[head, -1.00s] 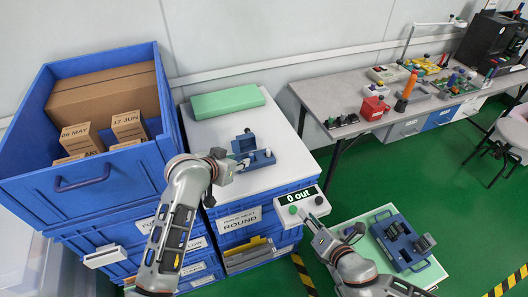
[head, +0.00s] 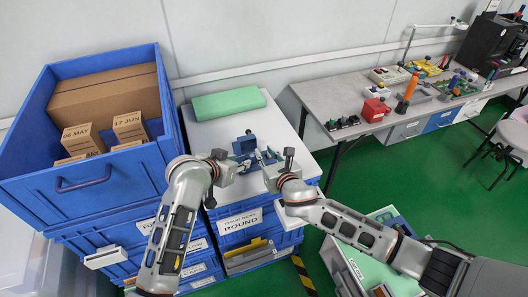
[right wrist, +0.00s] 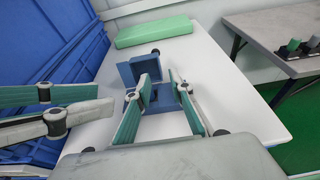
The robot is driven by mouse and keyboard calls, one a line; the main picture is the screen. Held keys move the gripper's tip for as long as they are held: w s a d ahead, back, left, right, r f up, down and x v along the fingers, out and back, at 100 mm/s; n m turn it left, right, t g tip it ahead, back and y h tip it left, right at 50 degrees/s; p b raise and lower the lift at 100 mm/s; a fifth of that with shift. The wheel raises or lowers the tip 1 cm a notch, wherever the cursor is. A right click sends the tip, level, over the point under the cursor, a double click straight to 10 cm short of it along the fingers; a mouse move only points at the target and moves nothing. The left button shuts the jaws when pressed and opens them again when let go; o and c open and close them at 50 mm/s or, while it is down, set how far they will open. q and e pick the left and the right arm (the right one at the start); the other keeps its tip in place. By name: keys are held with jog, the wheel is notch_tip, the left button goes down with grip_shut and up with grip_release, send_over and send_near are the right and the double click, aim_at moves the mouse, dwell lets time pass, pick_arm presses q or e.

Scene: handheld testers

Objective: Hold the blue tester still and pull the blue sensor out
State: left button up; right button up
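The blue tester (head: 245,144) stands on the white cabinet top, with an upright back part and a low front part. It also shows in the right wrist view (right wrist: 150,70). A dark knob shows at its top. I cannot clearly separate the blue sensor from the tester's blue body. My right gripper (right wrist: 166,90) is open, its teal-padded fingers on either side of the tester's low front part. No grip shows. My left gripper (head: 240,163) is at the tester's left side. In the right wrist view its fingers (right wrist: 110,98) look apart; contact with the tester cannot be told.
A green block (head: 228,103) lies behind the tester on the white top (head: 203,140). A large blue bin (head: 110,190) with boxes stands left. A long grey bench (head: 350,128) with parts is at the right. A pale green surface (head: 350,265) is partly behind my right arm.

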aim_at(251, 158)
jog(key=shift+x, duration=3.9)
grip_shut()
pick_arm(q)
jog(key=shift+c, duration=0.7)
jog(key=shift+s+a+f+t+h, duration=0.3)
jog(key=shift+s+a+f+t, duration=0.25)
jog(key=shift+f+t, duration=0.15)
jog(key=shift+s+a+f+t+h, duration=0.1)
jog(key=shift+s+t+h, duration=0.1)
jog(key=shift+s+t, duration=0.15)
jog(key=shift+s+a+f+t+h, duration=0.1)
jog(key=shift+s+t+h, duration=0.15)
jog(key=shift+s, duration=0.15)
jog(key=x, duration=1.2)
jog(key=shift+r, duration=0.1)
